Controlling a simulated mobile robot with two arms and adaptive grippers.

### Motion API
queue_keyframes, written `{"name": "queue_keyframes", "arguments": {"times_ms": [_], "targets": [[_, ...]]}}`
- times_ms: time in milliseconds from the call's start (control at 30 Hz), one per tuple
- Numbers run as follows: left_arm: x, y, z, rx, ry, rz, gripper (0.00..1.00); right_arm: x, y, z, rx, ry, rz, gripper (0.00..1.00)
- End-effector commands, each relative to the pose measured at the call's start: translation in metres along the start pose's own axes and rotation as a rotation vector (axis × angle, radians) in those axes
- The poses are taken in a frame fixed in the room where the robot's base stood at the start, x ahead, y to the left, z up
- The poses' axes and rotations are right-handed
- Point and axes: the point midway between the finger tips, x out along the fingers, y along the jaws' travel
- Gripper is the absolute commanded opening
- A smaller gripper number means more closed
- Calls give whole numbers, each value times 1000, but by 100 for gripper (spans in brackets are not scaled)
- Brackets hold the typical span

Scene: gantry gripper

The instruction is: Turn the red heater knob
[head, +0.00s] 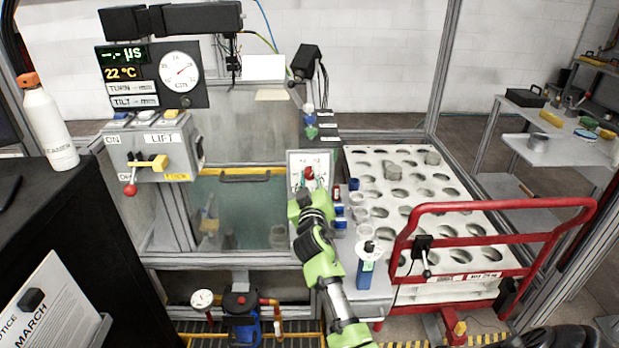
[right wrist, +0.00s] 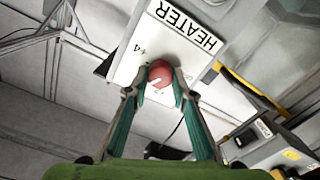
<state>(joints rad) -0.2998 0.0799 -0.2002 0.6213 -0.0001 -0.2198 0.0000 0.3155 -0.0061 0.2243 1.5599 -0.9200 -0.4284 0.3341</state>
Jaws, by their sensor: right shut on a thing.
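The red heater knob (right wrist: 159,74) sits on a white panel (right wrist: 178,42) marked HEATER in the right wrist view. My right gripper (right wrist: 158,88) has its two teal fingers around the knob, one on each side, and is shut on it. In the head view the knob (head: 308,172) shows as a small red spot on the white panel (head: 298,158), just beyond my right gripper (head: 308,184). My green right arm comes up from the bottom and hides the lower part of the panel. My left gripper is not in view.
A water tank (head: 240,200) with a yellow edge stands left of the panel. A control box (head: 155,148) marked LIFT is farther left. A white tray with holes (head: 440,212) and a red cart rail (head: 490,208) are at right. A blue handheld device (head: 366,270) stands beside my arm.

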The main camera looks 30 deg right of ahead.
Motion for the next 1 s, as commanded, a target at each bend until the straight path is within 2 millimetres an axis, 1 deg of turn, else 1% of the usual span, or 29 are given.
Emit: {"name": "queue_keyframes", "arguments": {"times_ms": [33,67,100,367,467,567,833,1000], "targets": [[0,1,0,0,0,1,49,0,1,0,0,0,1,31],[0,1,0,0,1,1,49,0,1,0,1,0,1,39],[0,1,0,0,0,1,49,0,1,0,1,0,1,40],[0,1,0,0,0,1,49,0,0,0,2,0,1,40],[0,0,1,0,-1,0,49,-3,0,0,2,0,0,40],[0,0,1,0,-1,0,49,-13,-1,1,4,-1,-1,40],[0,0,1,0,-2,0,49,-56,-1,1,3,-2,-1,40],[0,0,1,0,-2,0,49,-72,0,1,2,-1,0,40]]}}
